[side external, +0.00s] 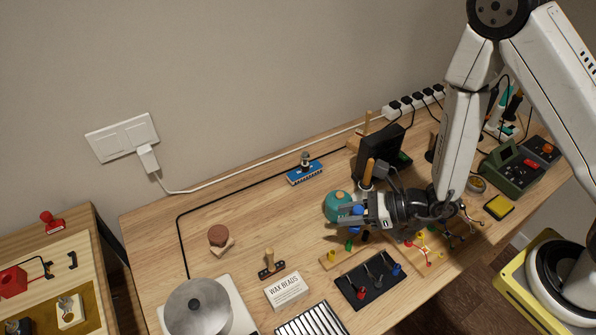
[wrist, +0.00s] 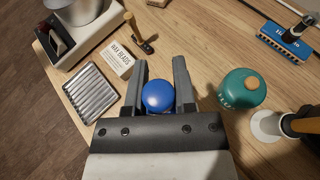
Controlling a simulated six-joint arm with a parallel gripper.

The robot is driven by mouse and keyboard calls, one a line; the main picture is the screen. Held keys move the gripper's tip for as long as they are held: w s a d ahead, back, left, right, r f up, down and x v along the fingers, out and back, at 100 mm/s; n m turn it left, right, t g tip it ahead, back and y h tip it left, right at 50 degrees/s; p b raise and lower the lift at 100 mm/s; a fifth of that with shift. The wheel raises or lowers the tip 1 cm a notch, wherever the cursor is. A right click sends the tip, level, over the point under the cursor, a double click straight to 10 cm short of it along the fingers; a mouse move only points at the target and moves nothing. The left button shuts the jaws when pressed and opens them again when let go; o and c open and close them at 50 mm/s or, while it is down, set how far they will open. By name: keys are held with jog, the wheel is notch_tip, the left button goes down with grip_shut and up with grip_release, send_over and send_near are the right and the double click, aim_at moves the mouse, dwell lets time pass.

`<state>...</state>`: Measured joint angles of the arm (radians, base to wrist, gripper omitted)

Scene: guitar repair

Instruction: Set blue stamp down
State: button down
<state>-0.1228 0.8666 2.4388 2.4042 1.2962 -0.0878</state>
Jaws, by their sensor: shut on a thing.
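The blue stamp, seen as a round blue knob (wrist: 157,96), sits between the two fingers of my gripper (wrist: 160,84) in the wrist view. The fingers are shut on it. In the side view a bit of blue (side external: 357,211) shows at my gripper (side external: 354,213), low over the right half of the wooden bench (side external: 150,240). The stamp's lower end is hidden, and I cannot tell whether it touches the bench.
A teal canister (wrist: 243,90) stands close beside my gripper. A wax beads box (side external: 286,291), a wooden-handled stamp (side external: 270,265), a ribbed metal tray (side external: 311,322) and a black tool mat (side external: 369,281) lie nearby. A blue harmonica (side external: 304,173) lies behind. Bare bench lies left of the canister.

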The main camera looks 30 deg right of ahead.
jog(key=shift+s+a, duration=0.75)
jog(key=shift+a, duration=0.05)
send_over(292, 234)
jog(key=s, duration=0.1)
jog(key=shift+n+y, duration=0.3)
jog(key=f, duration=0.8)
jog(key=shift+d+f, duration=0.2)
jog(key=shift+f, duration=0.2)
jog(key=shift+w+a+f+g, duration=0.15)
jog(key=shift+w+f+g, duration=0.15)
jog(key=shift+f, duration=0.1)
jog(key=shift+w+a+f, duration=0.1)
jog(key=shift+w+f, duration=0.15)
jog(key=shift+f, duration=1.6)
jog(key=shift+f, duration=0.1)
